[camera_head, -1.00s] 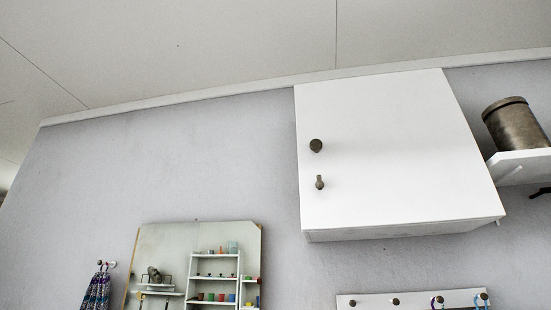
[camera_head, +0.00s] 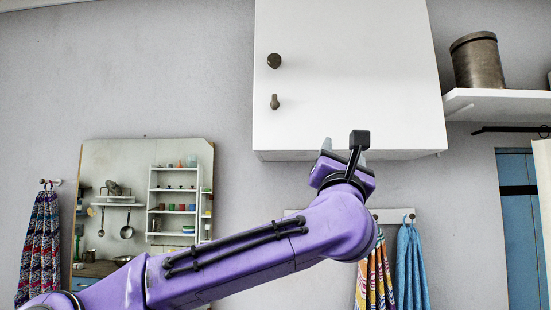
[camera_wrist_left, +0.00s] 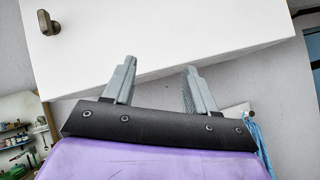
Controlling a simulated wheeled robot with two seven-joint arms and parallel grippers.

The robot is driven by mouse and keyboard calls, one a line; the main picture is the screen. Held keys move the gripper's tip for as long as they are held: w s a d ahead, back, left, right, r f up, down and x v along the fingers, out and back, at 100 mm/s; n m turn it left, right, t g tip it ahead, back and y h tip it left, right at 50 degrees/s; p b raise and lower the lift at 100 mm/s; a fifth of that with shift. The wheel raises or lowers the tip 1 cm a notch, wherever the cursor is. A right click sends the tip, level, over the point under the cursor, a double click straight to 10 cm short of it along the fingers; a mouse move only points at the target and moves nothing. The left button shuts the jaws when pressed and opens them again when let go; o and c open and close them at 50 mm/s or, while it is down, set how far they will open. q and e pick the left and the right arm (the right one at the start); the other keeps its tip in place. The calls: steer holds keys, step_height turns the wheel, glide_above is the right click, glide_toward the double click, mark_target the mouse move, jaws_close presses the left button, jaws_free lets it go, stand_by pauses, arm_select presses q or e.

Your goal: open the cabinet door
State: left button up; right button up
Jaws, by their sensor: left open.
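The white wall cabinet (camera_head: 350,75) hangs at the upper middle of the head view, and its door is closed. A round dark knob (camera_head: 274,61) and a smaller key-like handle (camera_head: 275,102) sit on the door's left side. My left gripper (camera_head: 343,146) is below and in front of the cabinet's lower edge, to the right of and lower than both handles. In the left wrist view its two grey fingers (camera_wrist_left: 158,75) stand apart with nothing between them. One handle (camera_wrist_left: 48,22) shows at the upper left there. My right gripper is in neither view.
A mirror (camera_head: 111,160) hangs at lower left, with a patterned towel (camera_head: 39,245) beside it. Towels (camera_head: 411,265) hang from a hook rail below the cabinet. A shelf (camera_head: 500,106) with a metal canister (camera_head: 477,61) is to the right. The wall left of the cabinet is clear.

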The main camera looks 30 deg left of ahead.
mark_target(274, 60)
arm_select(q)
steer(key=s+a+r+n+g+y, duration=0.1)
steer(key=s+a+r+n+y, duration=0.7)
steer(key=s+r, duration=0.45)
steer(key=shift+n+g+h, duration=0.3)
steer(key=shift+n, duration=0.2)
steer(key=p+x, duration=0.2)
steer(key=x, duration=0.1)
steer(key=p+x, duration=0.3)
steer(key=x, duration=0.1)
steer(key=p+x, duration=0.3)
steer(key=shift+w+d+r, duration=0.15)
steer(key=shift+w+r, duration=0.1)
steer(key=shift+r, duration=0.15)
steer(key=shift+w+a+r, duration=0.25)
steer(key=shift+w+a, duration=0.05)
steer(key=shift+a, duration=0.05)
steer(key=shift+w+d+f, duration=0.1)
steer(key=shift+w, duration=0.05)
jaws_close()
